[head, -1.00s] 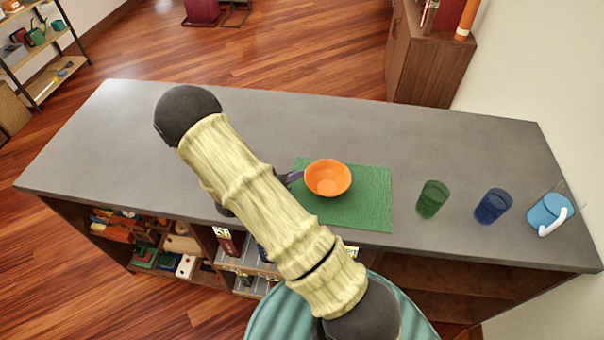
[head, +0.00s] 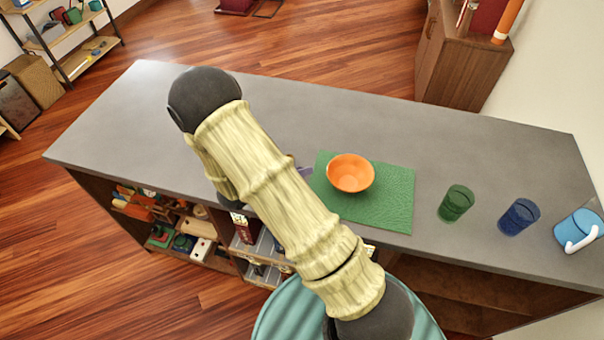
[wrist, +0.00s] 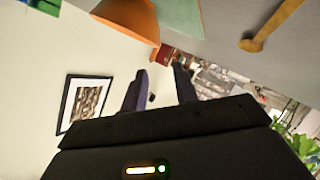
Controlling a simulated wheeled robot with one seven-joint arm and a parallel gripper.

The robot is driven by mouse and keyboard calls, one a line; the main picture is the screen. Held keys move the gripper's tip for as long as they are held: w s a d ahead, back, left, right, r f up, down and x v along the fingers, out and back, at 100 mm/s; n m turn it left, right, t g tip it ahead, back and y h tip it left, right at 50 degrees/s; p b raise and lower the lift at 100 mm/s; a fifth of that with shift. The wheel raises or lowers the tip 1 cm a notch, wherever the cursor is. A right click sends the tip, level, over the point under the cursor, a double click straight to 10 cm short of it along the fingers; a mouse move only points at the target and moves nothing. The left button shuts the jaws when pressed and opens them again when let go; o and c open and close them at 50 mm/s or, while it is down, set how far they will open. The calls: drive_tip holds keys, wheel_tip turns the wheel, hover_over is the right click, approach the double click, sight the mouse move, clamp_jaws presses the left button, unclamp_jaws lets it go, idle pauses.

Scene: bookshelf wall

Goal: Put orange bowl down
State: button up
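The orange bowl (head: 350,174) sits upright on the green mat (head: 390,208) on the grey counter. In the wrist view the bowl (wrist: 128,18) is at the top left, with part of the mat (wrist: 184,15) beside it. My gripper (wrist: 160,80) shows two dark fingers apart with nothing between them, so it is open and clear of the bowl. In the head view my arm hides most of the gripper; only a small purple bit (head: 304,172) shows left of the bowl, with a gap between them.
A green glass (head: 456,203), a blue glass (head: 519,217) and a light blue pitcher (head: 580,232) with a white handle stand right of the mat. A wooden spoon (wrist: 272,27) lies on the counter in the wrist view. The counter behind the mat is clear.

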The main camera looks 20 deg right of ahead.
drive_tip(key=w+a+r+n+t+y, duration=0.3)
drive_tip(key=a+r+y, duration=0.35)
drive_tip(key=y, duration=0.45)
drive_tip(key=s+d+r+n+g+y, duration=0.1)
drive_tip(key=s+d+r+g, duration=0.1)
drive_tip(key=s, duration=0.6)
drive_tip(key=s+d+r+n+g+y, duration=0.1)
drive_tip(key=s+r, duration=0.3)
drive_tip(key=s, duration=0.4)
drive_tip(key=shift+d+r+n+g, duration=0.2)
drive_tip(key=shift+d+n+g, duration=0.3)
drive_tip(key=shift+n+g, duration=0.3)
